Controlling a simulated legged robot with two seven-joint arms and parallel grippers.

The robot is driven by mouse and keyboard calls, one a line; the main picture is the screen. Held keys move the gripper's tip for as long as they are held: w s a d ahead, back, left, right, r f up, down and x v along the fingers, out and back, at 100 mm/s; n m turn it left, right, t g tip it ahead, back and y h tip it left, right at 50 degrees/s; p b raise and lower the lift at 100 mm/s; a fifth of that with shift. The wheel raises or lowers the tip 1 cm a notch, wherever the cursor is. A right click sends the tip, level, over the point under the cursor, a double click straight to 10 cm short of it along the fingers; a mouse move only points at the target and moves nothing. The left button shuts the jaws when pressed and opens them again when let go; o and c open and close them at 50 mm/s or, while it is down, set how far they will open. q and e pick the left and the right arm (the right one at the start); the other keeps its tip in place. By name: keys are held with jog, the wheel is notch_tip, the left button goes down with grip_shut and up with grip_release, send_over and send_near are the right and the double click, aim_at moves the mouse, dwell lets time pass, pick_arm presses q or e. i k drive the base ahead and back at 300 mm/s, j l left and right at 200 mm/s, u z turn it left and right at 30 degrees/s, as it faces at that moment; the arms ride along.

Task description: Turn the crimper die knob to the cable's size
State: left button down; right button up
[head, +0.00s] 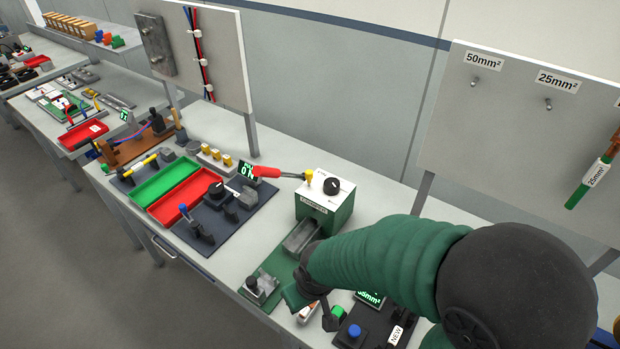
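My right arm comes in from the lower right, and its dark gripper (328,312) is low over the bench front. The arm hides much of that area, and I cannot tell whether the fingers are open. Beside it is a dark base with a blue button (354,331), a "NEW" label (396,334) and a partly covered green display (371,297) ending in "mm²". No die knob shows clearly there. A green cable (578,195) labelled 25mm² hangs at the right. A small white-and-orange piece (307,312) lies by the gripper. My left gripper is not in view.
A green-and-white box (325,204) with a black knob (333,187) stands behind my arm. Left are a dark fixture with another black knob (216,190), a green tray (162,184) and a red tray (187,195). A peg board (520,130) has 50mm² and 25mm² labels.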

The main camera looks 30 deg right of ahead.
aim_at(331, 185)
jog(key=z, duration=1.25)
